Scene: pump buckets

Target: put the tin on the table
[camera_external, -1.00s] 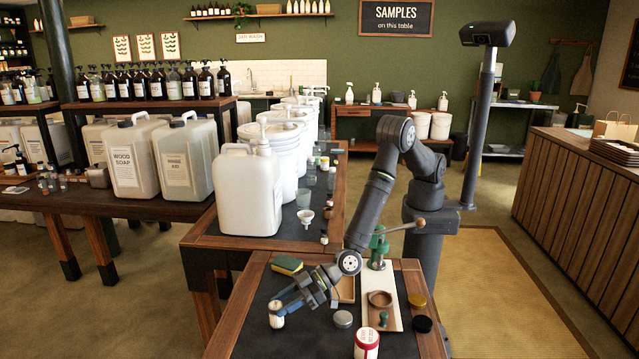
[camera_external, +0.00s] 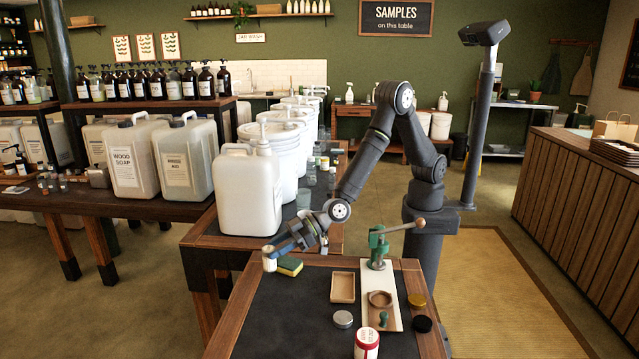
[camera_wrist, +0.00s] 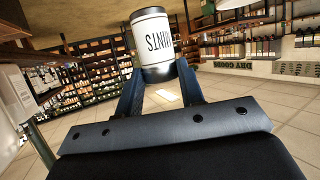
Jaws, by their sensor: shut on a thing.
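A small pale tin (camera_external: 269,263) is held at the end of my gripper (camera_external: 272,250), near the sponge at the back left corner of the front table (camera_external: 285,320). In the wrist view the tin (camera_wrist: 153,45) is white with a dark rim and reads "MINTS". The two blue fingers of my gripper (camera_wrist: 156,72) are closed on it. The tin looks raised off the tabletop, but its exact height is hard to tell. My gripper reaches out to the left, roughly level.
A yellow and green sponge (camera_external: 289,266) lies close to the tin. The left front of the dark tabletop is clear. A large white jug (camera_external: 248,195) stands behind.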

